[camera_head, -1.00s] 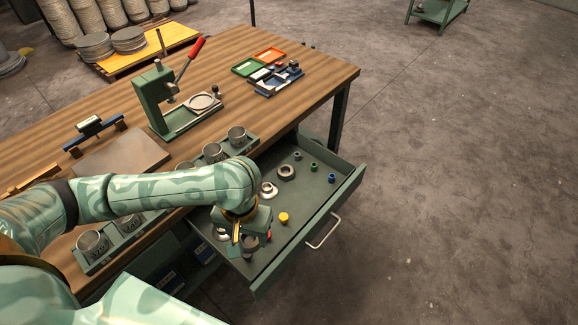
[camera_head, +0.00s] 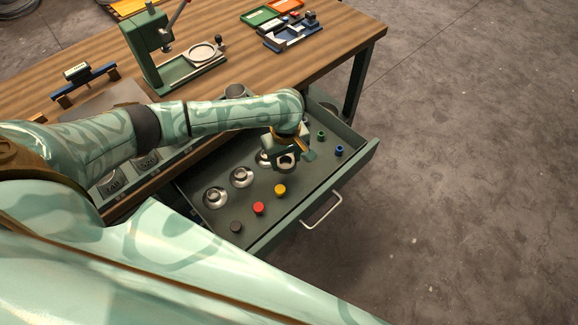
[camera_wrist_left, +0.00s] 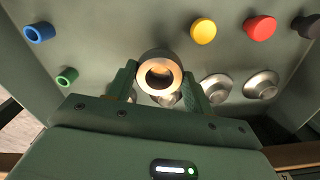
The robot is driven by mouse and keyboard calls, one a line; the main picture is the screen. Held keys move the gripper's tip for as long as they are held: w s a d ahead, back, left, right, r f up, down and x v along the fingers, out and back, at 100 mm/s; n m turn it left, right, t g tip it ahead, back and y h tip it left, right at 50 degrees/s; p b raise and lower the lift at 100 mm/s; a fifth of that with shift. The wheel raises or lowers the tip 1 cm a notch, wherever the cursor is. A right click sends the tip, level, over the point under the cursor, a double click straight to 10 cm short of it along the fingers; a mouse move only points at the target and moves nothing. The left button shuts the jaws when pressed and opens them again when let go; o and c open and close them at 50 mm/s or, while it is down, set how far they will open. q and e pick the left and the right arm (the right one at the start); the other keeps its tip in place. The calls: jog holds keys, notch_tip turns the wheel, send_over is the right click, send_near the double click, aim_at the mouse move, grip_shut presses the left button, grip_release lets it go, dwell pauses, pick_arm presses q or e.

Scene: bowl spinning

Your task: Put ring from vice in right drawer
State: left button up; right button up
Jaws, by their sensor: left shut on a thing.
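My left gripper (camera_head: 285,163) is over the open green drawer (camera_head: 262,236). It is shut on a metal ring (camera_wrist_left: 146,66), which sits between its fingers in the left wrist view, its hole facing the camera. The gripper and arm hide part of the drawer's back. Whether the ring touches the drawer floor is hard to tell. A blue vice-like fixture (camera_head: 294,35) stands at the back right of the table, and a blue clamp-like piece (camera_head: 84,80) at the left. My right gripper is not in view.
The drawer holds silver disc-shaped parts (camera_head: 215,197), a red part (camera_head: 258,208), a yellow one (camera_head: 280,190), a black one (camera_head: 236,227), a blue one (camera_head: 339,151) and a green one (camera_head: 321,135). A green lever press (camera_head: 150,40) stands on the wooden table (camera_head: 330,50).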

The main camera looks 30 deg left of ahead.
aim_at(288, 161)
pick_arm(q)
jog(key=shift+w+f, duration=0.25)
jog(key=shift+f, duration=0.05)
notch_tip(288, 161, down, 4)
jog(key=b, duration=0.3)
jog(key=shift+w+r, duration=0.15)
jog(key=shift+r, duration=0.15)
jog(key=shift+c, duration=0.6)
jog(key=shift+r, duration=0.1)
jog(key=o, duration=1.3)
notch_tip(288, 161, up, 12)
jog(key=p, duration=0.7)
